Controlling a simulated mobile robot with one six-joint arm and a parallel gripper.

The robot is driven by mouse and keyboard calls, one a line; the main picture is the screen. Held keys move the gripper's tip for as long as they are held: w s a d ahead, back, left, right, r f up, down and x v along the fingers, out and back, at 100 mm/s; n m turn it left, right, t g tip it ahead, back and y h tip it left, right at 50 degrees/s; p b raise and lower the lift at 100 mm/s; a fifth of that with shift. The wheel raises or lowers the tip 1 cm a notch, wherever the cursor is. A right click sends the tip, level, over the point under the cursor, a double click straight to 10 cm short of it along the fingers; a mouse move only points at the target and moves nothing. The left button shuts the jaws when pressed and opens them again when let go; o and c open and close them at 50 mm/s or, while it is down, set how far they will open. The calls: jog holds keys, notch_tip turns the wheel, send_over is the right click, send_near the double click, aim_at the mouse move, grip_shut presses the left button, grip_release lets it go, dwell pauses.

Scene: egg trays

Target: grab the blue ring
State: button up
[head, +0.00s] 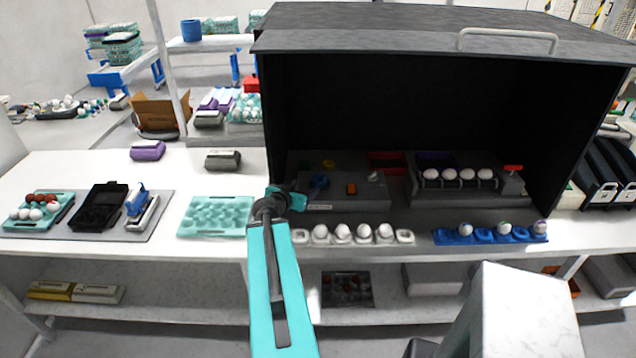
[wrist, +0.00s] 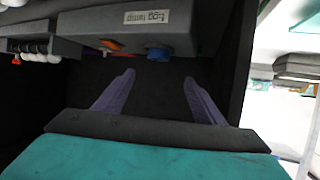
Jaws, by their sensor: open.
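A small blue ring-like part (head: 318,181) sits on the dark grey egg tester inside the black box, near its left wall. In the wrist view the blue part (wrist: 158,54) shows at the edge of the tester, just beyond and roughly centred between my fingertips. Its full shape is too small to tell. My gripper (wrist: 158,77) is open, its two purple fingers apart with nothing between them. In the head view my gripper (head: 297,199) is at the box's front left; its fingers are hard to make out.
The tester (head: 360,198) also carries an orange part (head: 351,189). The black box (head: 262,110) closes in from the left and above. White egg holders (head: 403,237) and a blue egg holder (head: 484,236) stand in front. A teal tray (head: 214,230) lies left.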

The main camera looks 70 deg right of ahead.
aim_at(321, 178)
jog(key=shift+s+d+f+b, duration=0.1)
jog(key=shift+d+f+b, duration=0.4)
jog(key=shift+b, duration=1.6)
jog(key=d+b, duration=0.1)
jog(key=b, duration=0.5)
jog(key=shift+d+f, duration=0.15)
jog(key=shift+d, duration=0.1)
jog(key=shift+r+p+x, duration=0.2)
jog(key=shift+p+x, duration=0.3)
jog(key=shift+x, duration=1.35)
jog(key=shift+p+x, duration=0.3)
jog(key=shift+x, duration=0.75)
jog(key=shift+d+f, duration=0.1)
jog(key=shift+f+p+x, duration=0.1)
jog(key=shift+p+x, duration=0.7)
jog(key=shift+x, duration=0.45)
jog(key=shift+f+p+x, duration=0.15)
jog(key=shift+p+x, duration=0.6)
jog(key=shift+x, duration=0.55)
jog(key=shift+s+r, duration=0.1)
